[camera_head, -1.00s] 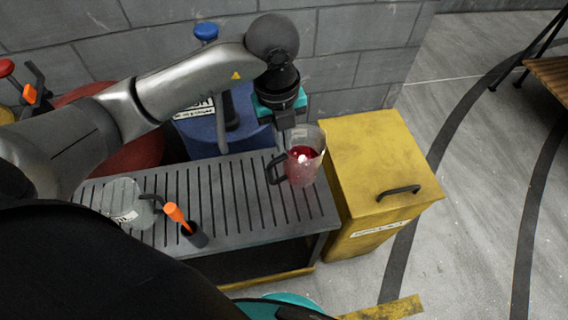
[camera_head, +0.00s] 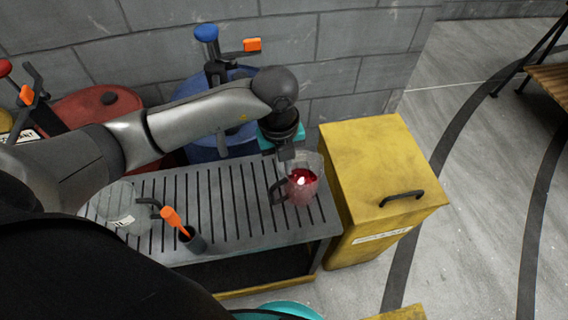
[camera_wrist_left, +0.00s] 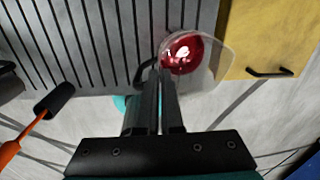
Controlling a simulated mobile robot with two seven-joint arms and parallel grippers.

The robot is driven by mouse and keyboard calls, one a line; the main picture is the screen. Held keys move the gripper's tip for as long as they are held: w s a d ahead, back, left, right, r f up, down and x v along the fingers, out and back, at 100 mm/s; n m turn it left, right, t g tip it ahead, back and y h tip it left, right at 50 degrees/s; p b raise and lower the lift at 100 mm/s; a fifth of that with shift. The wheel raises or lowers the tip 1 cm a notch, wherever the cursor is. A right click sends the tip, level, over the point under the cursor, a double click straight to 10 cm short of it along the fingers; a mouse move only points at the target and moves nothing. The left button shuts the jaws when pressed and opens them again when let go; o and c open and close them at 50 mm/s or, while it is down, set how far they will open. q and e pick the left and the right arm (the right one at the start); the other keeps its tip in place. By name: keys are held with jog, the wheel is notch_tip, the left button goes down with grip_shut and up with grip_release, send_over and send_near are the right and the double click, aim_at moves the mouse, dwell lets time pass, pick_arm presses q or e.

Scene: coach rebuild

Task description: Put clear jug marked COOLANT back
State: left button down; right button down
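A clear jug with red liquid (camera_head: 303,188) is at the right end of the slatted grey bench (camera_head: 240,215), upright, its dark handle on the left. It also shows in the wrist view (camera_wrist_left: 205,65); no marking on it can be read. My left gripper (camera_head: 286,153) is above its rim, and in the wrist view its fingers (camera_wrist_left: 161,75) are close together on the jug's near wall. Whether the jug's base touches the slats is not clear. A second clear jug (camera_head: 122,208), seemingly empty, with a small unreadable label, stands at the bench's left end. My right gripper is not in view.
A yellow lidded bin (camera_head: 365,160) stands close to the bench's right end. Blue (camera_head: 207,145) and red (camera_head: 95,110) drums are behind. The middle slats are clear.

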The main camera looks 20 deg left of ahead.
pick_arm(q)
jog(key=c, duration=1.1)
grip_release()
jog(key=r+p, duration=0.1)
jog(key=r, duration=0.3)
jog(key=r+p, duration=0.1)
jog(key=r, duration=0.7)
jog(key=shift+s+a+r+p, duration=0.1)
jog(key=shift+s+a+p, duration=0.1)
jog(key=shift+a+p, duration=0.2)
